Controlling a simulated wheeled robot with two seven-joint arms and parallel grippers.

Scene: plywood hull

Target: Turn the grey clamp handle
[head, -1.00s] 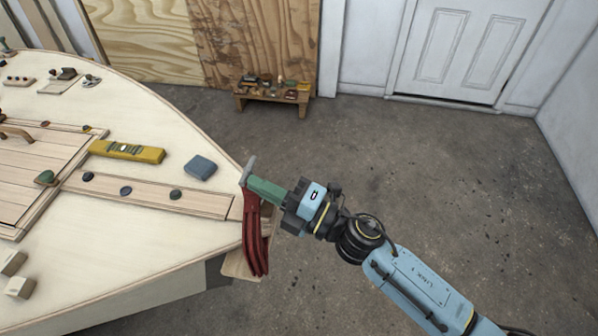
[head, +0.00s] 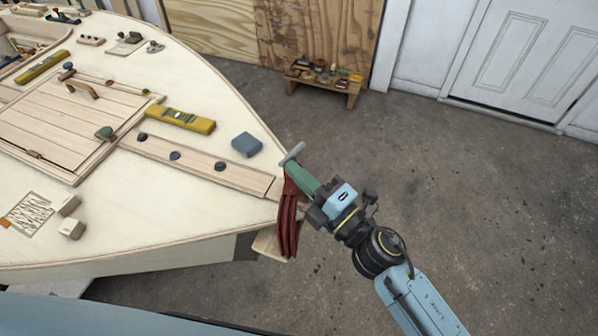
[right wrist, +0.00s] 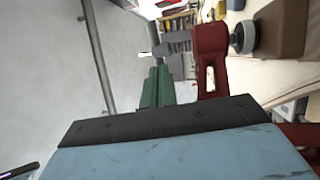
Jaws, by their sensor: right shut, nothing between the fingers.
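The red clamp (head: 287,225) hangs on the tip of the pale hull deck. Its grey handle (head: 293,153) is a short bar at the clamp's top, slanting up to the right. My right gripper (head: 292,166) has green fingers, shut and empty, with tips right beside the bar. I cannot tell whether they touch. In the right wrist view the shut fingers (right wrist: 157,85) point at the grey handle (right wrist: 178,42), next to the red clamp frame (right wrist: 211,62). A round grey pad (right wrist: 243,37) shows beside the frame. My left gripper is out of view.
A blue block (head: 246,144) and a yellow level (head: 180,118) lie on the deck (head: 215,205) near the clamp. A plank with dark knobs (head: 175,155) runs towards the tip. A low bench (head: 322,82) stands behind. The floor on the right is clear.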

